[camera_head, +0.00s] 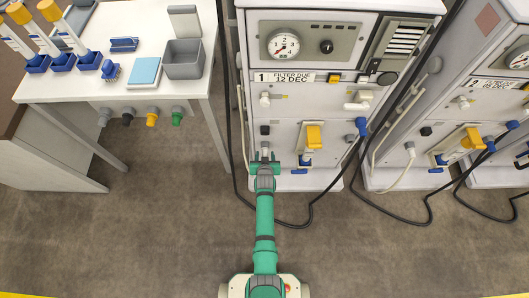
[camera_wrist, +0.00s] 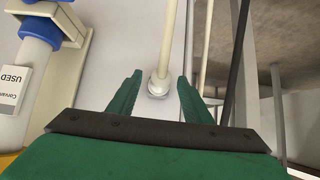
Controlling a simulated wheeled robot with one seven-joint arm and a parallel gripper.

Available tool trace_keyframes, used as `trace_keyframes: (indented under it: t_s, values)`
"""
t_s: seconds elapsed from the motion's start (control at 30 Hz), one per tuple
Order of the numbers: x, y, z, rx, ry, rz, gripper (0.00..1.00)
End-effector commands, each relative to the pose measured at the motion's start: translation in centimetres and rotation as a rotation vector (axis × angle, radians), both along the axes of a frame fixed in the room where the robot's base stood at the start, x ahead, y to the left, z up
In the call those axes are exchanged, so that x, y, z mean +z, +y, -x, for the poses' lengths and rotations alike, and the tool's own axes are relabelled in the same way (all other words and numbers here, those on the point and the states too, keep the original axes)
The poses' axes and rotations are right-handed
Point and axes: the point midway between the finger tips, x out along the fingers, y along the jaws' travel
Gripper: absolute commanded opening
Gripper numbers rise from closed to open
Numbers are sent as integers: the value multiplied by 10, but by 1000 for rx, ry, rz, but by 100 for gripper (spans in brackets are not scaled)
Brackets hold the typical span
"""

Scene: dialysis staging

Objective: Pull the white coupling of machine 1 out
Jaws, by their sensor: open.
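Machine 1 (camera_head: 260,185) stands in the middle of the head view, with a "1" on its label. My gripper (camera_head: 264,160) is at its lower front, left of the yellow-topped filter holder. In the wrist view my gripper (camera_wrist: 160,80) is open, its green fingers on either side of a white coupling (camera_wrist: 157,86) with a cream hose (camera_wrist: 170,35) on it. The fingers do not visibly press on the coupling. In the head view, a small pale part (camera_head: 265,152) shows between the fingertips. I cannot tell how deep the coupling sits in its port.
A cylinder labelled "USED" (camera_wrist: 12,85) with a blue cap stands left in the wrist view. A black cable (camera_head: 232,130) hangs left of machine 1. Machine 2 (camera_head: 400,180) stands right, a white table (camera_head: 190,90) left.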

Motion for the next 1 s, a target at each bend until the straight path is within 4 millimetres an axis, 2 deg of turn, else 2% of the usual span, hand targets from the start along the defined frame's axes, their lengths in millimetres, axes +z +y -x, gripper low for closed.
trace_keyframes:
  t_s: [0.03,0.2,0.23,0.6,1.0]
  values:
    - [0,0,0,0,0,0,43]
    - [0,2,0,3,0,0,2]
    - [0,2,0,3,0,0,0]
    - [0,3,1,5,1,0,0]
    - [-1,3,11,5,2,1,0]
